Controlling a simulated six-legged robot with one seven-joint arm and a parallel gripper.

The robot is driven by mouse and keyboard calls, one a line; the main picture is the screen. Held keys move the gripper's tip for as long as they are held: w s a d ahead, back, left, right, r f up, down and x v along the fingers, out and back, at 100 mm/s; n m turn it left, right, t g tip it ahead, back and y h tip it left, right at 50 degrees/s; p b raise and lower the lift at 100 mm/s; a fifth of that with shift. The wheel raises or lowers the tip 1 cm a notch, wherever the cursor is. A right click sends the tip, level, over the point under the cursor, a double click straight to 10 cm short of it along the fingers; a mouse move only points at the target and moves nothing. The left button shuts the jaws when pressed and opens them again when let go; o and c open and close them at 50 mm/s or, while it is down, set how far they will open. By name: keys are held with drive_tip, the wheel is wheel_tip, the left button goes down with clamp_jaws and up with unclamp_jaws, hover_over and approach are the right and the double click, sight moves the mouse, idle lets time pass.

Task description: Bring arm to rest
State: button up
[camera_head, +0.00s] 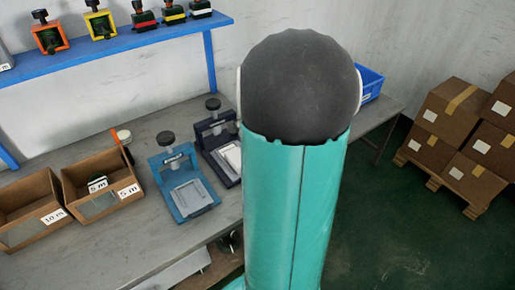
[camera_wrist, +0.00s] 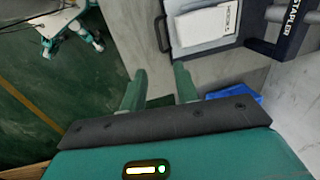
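My gripper (camera_wrist: 160,68) shows in the wrist view with its two teal fingers apart and nothing visible between them. Beyond the fingers, toward the top of the wrist view, is a dark-framed fixture (camera_wrist: 183,45) with a white labelled piece on it. I cannot tell the distance between the fingers and the fixture. In the head view my teal arm, with its dark rounded joint, stands upright in the middle and hides part of the bench. My gripper does not show there.
The grey workbench (camera_head: 120,235) holds a blue press (camera_head: 180,180), a dark press (camera_head: 222,145) and two brown bins (camera_head: 38,215). A blue shelf (camera_head: 110,45) with several small fixtures is above. Stacked cartons (camera_head: 455,125) stand on the right; green floor (camera_head: 385,230) lies in front of them.

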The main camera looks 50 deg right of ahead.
idle(0.3)
drive_tip(key=w+a+r+n+t, duration=0.1)
drive_tip(key=w+a+r+n, duration=0.1)
drive_tip(key=a+r+n, duration=0.5)
drive_tip(key=w+a+r+n, duration=0.2)
drive_tip(key=a, duration=0.8)
drive_tip(key=s+a+r+n+t, duration=0.1)
drive_tip(key=s+a+n, duration=0.3)
drive_tip(key=a, duration=0.5)
drive_tip(key=s+a+r+n+t, duration=0.1)
drive_tip(key=s+a+r+n, duration=0.3)
drive_tip(key=a+n, duration=0.4)
drive_tip(key=shift+a+r+t+y, duration=0.25)
drive_tip(key=shift+a+t+y, duration=0.05)
drive_tip(key=shift+a, duration=0.15)
drive_tip(key=shift+s+d, duration=0.1)
